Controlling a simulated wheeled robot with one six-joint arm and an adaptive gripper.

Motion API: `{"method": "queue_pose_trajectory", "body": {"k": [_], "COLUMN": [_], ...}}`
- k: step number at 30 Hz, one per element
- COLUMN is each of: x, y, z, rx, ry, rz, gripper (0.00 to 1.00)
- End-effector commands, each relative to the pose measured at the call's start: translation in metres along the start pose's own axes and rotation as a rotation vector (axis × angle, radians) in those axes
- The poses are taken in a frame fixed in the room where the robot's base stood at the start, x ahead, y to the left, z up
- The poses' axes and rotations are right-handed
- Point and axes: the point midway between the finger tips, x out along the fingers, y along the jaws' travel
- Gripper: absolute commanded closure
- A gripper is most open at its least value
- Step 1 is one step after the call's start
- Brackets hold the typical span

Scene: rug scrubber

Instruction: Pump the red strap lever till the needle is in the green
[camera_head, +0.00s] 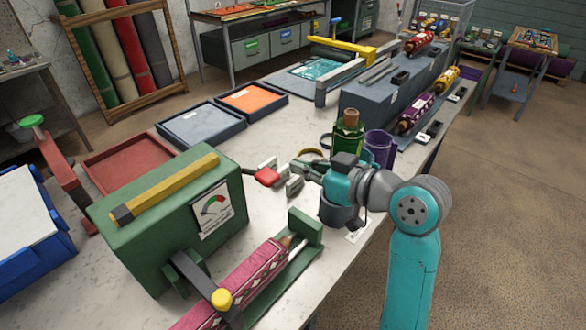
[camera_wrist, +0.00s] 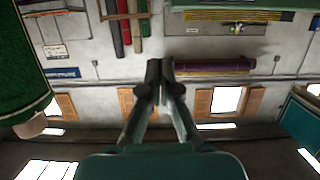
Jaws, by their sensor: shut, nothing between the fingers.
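The green machine (camera_head: 150,215) stands on the white bench at the left. A gauge (camera_head: 214,208) with a coloured arc is on its right-hand face; the needle is too small to read surely. A red-ended lever (camera_head: 266,176) sticks out behind the machine, beside my gripper (camera_head: 292,178). My gripper is to the right of the red end, and contact cannot be told. In the wrist view my gripper (camera_wrist: 160,70) has its fingers together, with nothing between them. The red lever is not in the wrist view.
A patterned pink roll (camera_head: 245,285) lies in front of the machine, under a yellow-knobbed arm (camera_head: 221,299). A grey tray (camera_head: 200,125) and an orange-lined tray (camera_head: 251,100) lie farther back.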

Motion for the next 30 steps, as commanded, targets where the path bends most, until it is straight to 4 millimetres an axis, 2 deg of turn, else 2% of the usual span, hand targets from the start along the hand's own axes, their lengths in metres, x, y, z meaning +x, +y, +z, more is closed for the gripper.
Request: {"method": "queue_pose_trajectory", "body": {"k": [14, 18, 21, 30], "x": [0.087, 0.091, 0.093, 0.095], "y": [-0.002, -0.001, -0.001, -0.001], "z": [-0.001, 0.021, 0.030, 0.039], "rx": [0.000, 0.003, 0.002, 0.000], "ry": [0.001, -0.002, 0.000, 0.001], "rz": [-0.003, -0.001, 0.000, 0.000], "gripper": [1.00, 1.00, 1.00, 1.00]}}
